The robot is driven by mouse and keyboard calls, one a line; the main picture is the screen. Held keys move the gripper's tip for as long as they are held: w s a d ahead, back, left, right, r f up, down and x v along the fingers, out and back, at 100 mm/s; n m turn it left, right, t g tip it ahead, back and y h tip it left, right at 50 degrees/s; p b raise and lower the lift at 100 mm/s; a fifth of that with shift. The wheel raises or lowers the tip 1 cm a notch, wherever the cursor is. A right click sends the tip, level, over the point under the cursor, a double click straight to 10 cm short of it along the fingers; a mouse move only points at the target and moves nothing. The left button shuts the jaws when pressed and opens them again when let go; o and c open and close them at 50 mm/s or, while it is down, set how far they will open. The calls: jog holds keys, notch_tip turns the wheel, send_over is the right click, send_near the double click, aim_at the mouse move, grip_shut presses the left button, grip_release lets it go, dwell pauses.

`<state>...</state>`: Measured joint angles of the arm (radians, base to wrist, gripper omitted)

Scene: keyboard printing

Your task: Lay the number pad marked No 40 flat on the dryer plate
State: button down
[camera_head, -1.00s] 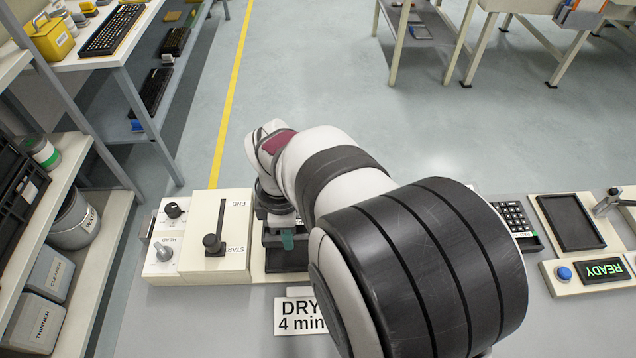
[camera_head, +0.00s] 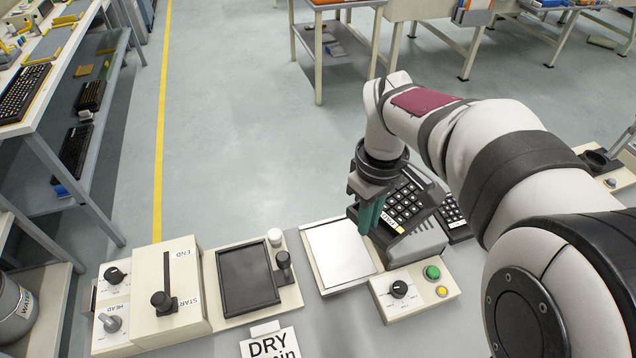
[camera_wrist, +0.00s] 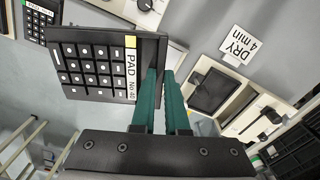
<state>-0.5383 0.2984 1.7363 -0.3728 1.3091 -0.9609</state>
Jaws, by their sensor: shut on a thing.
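My gripper (camera_head: 368,212) is shut on the black number pad (camera_head: 408,202), at the edge with its yellow and white label. The wrist view shows the pad (camera_wrist: 98,68) with its keys facing the camera and the label reading PAD No 40. My green fingers (camera_wrist: 160,100) pinch that edge. The pad is tilted and held up, just right of a bare pale plate (camera_head: 338,252), which looks like the dryer plate. The pad's gap above the surfaces below is hard to judge.
A panel (camera_head: 412,288) with a knob and green and yellow buttons stands in front of the plate. A grey block (camera_head: 420,242) is close under the pad. Another keypad (camera_head: 453,215) lies to the right. A dark tray (camera_head: 247,278) and a slider box (camera_head: 160,290) stand left.

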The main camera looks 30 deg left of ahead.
jog(key=w+d+r+m, duration=0.1)
jog(key=d+r+m, duration=0.2)
jog(key=d+m, duration=0.45)
jog(key=w+d+r+m, duration=0.1)
jog(key=d+r+m, duration=0.3)
jog(key=d, duration=0.6)
jog(key=s+a+f+n, duration=0.3)
jog(key=a+f+n, duration=0.3)
jog(key=a+n, duration=0.2)
jog(key=s+a+f+n, duration=0.2)
jog(key=a+f+n, duration=0.3)
jog(key=a+n, duration=0.25)
jog(key=shift+w+a+f+n, duration=0.6)
jog(key=shift+f+n, duration=1.05)
jog(key=shift+f, duration=0.7)
jog(key=shift+w+a+f+n, duration=0.5)
jog(key=shift+f+n, duration=1.2)
jog(key=shift+f, duration=0.7)
jog(key=shift+w+a+f+n, duration=0.6)
jog(key=shift+f+n, duration=1.05)
jog(key=shift+f, duration=0.7)
jog(key=shift+s+f, duration=0.1)
jog(key=shift+f, duration=0.3)
jog(key=c, duration=0.8)
grip_release()
jog(key=shift+c, duration=0.2)
notch_tip(320, 180, up, 7)
